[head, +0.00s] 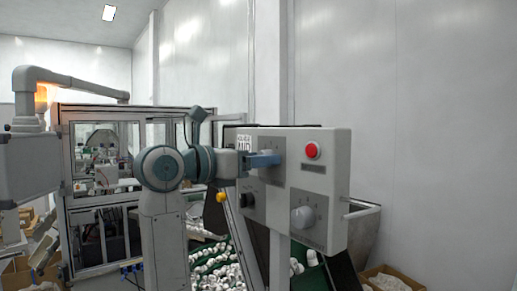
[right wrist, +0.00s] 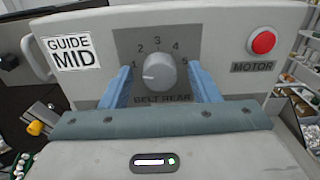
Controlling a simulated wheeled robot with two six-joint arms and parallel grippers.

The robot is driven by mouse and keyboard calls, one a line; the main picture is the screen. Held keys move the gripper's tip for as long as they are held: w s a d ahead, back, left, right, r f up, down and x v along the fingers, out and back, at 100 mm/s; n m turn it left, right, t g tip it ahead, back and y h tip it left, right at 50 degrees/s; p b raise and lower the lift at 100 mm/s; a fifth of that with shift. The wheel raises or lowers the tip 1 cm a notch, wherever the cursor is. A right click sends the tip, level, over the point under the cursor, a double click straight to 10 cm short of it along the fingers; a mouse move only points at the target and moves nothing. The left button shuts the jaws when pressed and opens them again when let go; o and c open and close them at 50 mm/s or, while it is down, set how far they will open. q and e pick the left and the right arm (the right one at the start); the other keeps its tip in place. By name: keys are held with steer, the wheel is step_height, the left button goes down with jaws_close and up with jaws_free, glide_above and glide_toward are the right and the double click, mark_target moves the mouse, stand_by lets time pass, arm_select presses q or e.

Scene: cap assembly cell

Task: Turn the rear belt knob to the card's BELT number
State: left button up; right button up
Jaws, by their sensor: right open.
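The rear belt knob (right wrist: 160,72) is a round light-grey dial labelled BELT REAR, on a dark plate with numbers 1 to 5. Its pointer mark faces left, near the 1. My right gripper (right wrist: 157,88) is open, with one blue finger on each side of the knob; I cannot tell whether they touch it. In the head view my right gripper (head: 270,160) is at the upper part of the grey control panel (head: 337,185) and hides this knob. A white card (right wrist: 73,53) reads GUIDE MID; no BELT number is readable. My left gripper is not in view.
A red MOTOR button (right wrist: 263,42) sits right of the knob. White caps (head: 215,268) lie below and behind. A cardboard box (head: 388,279) stands at lower right.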

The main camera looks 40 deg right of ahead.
steer(key=shift+d, duration=0.2)
steer(key=c, duration=1)
steer(key=m+b, duration=1.4)
steer(key=m, duration=0.1)
steer(key=shift+f+m, duration=0.15)
steer(key=shift+m, duration=0.15)
steer(key=o, duration=1)
steer(key=shift+s, duration=0.1)
